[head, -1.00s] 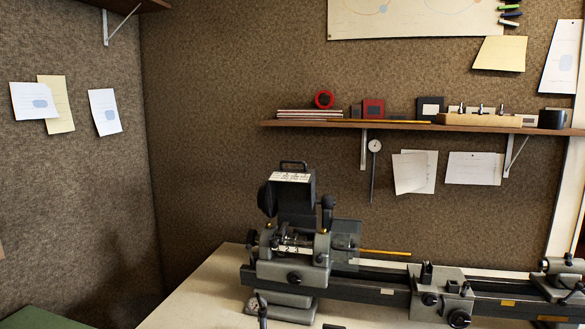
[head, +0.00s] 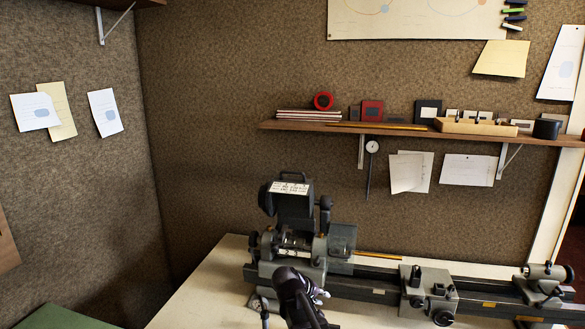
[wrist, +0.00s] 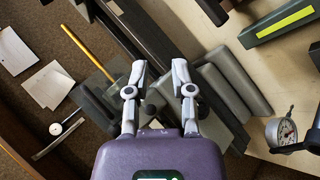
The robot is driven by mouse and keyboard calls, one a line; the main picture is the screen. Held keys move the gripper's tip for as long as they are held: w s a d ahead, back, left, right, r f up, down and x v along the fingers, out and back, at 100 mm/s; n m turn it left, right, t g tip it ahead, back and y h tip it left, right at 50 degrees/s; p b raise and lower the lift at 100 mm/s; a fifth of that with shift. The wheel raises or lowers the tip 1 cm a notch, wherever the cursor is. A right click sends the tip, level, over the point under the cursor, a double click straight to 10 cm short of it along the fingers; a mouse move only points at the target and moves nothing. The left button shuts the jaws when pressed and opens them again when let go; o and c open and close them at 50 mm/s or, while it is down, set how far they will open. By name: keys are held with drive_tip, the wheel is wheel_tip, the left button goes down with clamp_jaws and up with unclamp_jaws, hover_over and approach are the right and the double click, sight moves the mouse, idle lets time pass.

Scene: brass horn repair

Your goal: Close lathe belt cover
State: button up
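The lathe (head: 345,285) stands on the bench with its headstock to the left. Its dark grey belt cover (head: 292,207), with a white label and a black handle on top, stands raised above the headstock, with the pulleys (head: 293,243) exposed below it. My gripper (head: 322,293) is in front of the headstock, lower than the cover and apart from it in the picture. In the wrist view, my gripper (wrist: 160,70) has its two silver fingers spread with nothing between them. Grey lathe parts lie beyond the fingers; I cannot tell the cover among them.
A yellow rod (head: 378,254) sticks out behind the lathe. A wall shelf (head: 400,131) with boxes runs above. Clear bench top (head: 205,285) shows left of the headstock.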

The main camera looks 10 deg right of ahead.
drive_tip(key=w+a+r+n+t+h+p, duration=0.1)
drive_tip(key=w+a+r+t+h+p, duration=0.15)
drive_tip(key=w+r+p, duration=0.4)
drive_tip(key=w+a+r+n+t+h+p, duration=0.1)
drive_tip(key=w+a+r+n+t+p, duration=0.2)
drive_tip(key=r, duration=0.7)
drive_tip(key=n+t+p, duration=0.2)
drive_tip(key=t+p, duration=0.2)
drive_tip(key=p, duration=0.3)
approach(291, 173)
drive_tip(key=a+v, duration=0.1)
drive_tip(key=v, duration=0.2)
drive_tip(key=shift+w+d+f+g+h, duration=0.1)
drive_tip(key=shift+d+g+h, duration=0.05)
drive_tip(key=shift+g+h, duration=0.15)
drive_tip(key=shift+w+d, duration=0.1)
drive_tip(key=x, duration=1.3)
drive_tip(key=shift+w+d, duration=0.2)
clamp_jaws()
